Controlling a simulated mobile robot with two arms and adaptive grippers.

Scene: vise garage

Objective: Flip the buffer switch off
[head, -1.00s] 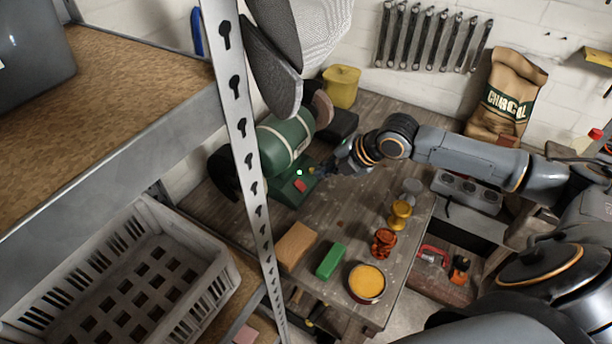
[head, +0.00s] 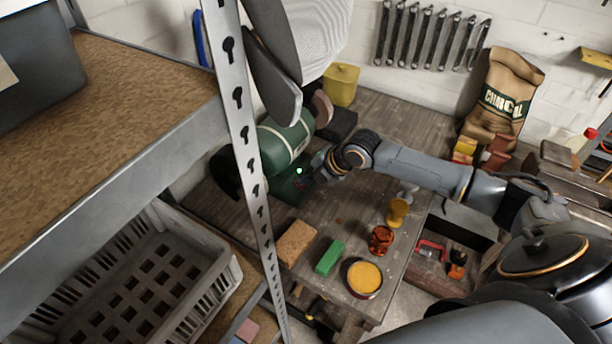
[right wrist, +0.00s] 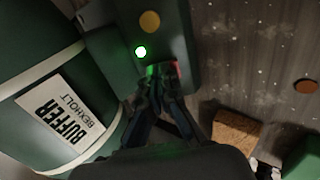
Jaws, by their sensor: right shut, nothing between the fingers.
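The green buffer (head: 285,140) stands on the workbench behind the shelf post. Its label "BUFFER" shows in the right wrist view (right wrist: 62,117). A green light (head: 299,171) glows on its base; it also shows lit in the right wrist view (right wrist: 141,52). My right gripper (right wrist: 163,88) is shut and empty, its fingertips at the edge of the buffer's base. A small red part, seemingly the switch (right wrist: 174,68), shows just beyond the fingertips, mostly hidden by them. I cannot tell whether they touch it or which way it is set. My left gripper is not in view.
A perforated shelf post (head: 245,130) stands in front of the buffer. A brown block (head: 296,243), a green block (head: 329,258), an open yellow tin (head: 364,278) and an orange-red item (head: 381,239) stand on the bench (head: 345,215). A grey crate (head: 215,285) is at lower left.

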